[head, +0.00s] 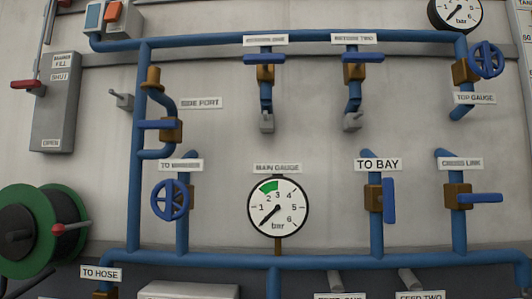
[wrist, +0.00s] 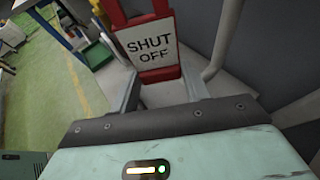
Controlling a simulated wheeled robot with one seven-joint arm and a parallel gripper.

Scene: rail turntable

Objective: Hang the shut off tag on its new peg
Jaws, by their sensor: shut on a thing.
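The shut off tag (wrist: 150,50), a white plate reading "SHUT OFF" in a red frame, is at the top middle of the wrist view. My gripper (wrist: 161,82) is shut on its lower part, one grey finger at each side. The tag's top is cut off by the picture's edge. Neither the tag nor my gripper shows in the head view. The head view shows a wall of blue pipes with labelled valves. I cannot tell which fitting there is the new peg; a small grey fitting (head: 122,100) sticks out left of the "SIDE PORT" label (head: 200,103).
A main gauge (head: 278,207) sits mid-wall, with the "TO BAY" valve (head: 388,200) to its right. A green hose reel (head: 42,232) juts out at lower left. A grey lever box (head: 55,105) is above it. Green floor (wrist: 50,100) shows left in the wrist view.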

